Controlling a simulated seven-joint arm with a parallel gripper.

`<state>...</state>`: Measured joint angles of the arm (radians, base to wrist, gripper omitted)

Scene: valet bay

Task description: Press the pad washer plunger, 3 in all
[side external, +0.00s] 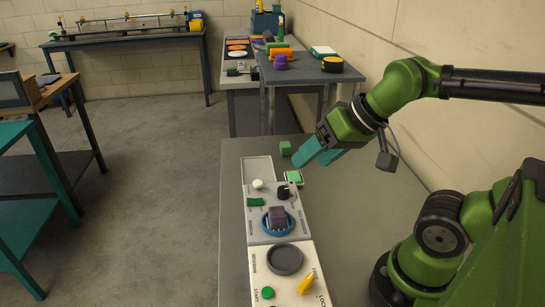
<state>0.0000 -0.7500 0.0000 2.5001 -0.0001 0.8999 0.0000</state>
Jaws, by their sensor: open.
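A control panel (294,261) lies on the grey table, with small labels that I cannot read fully. Nearer the camera is a round dark-grey disc (285,259). I cannot tell for certain which of these parts is the pad washer plunger. My gripper (318,158), with teal fingers, is open above the far end of the panel, beyond the blue ring and apart from it. No held object shows between the fingers.
The panel also carries a white knob (258,184), a black knob (284,192), a green start button (267,293) and a yellow lever (307,284). The grey table (232,190) is bare on the left.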

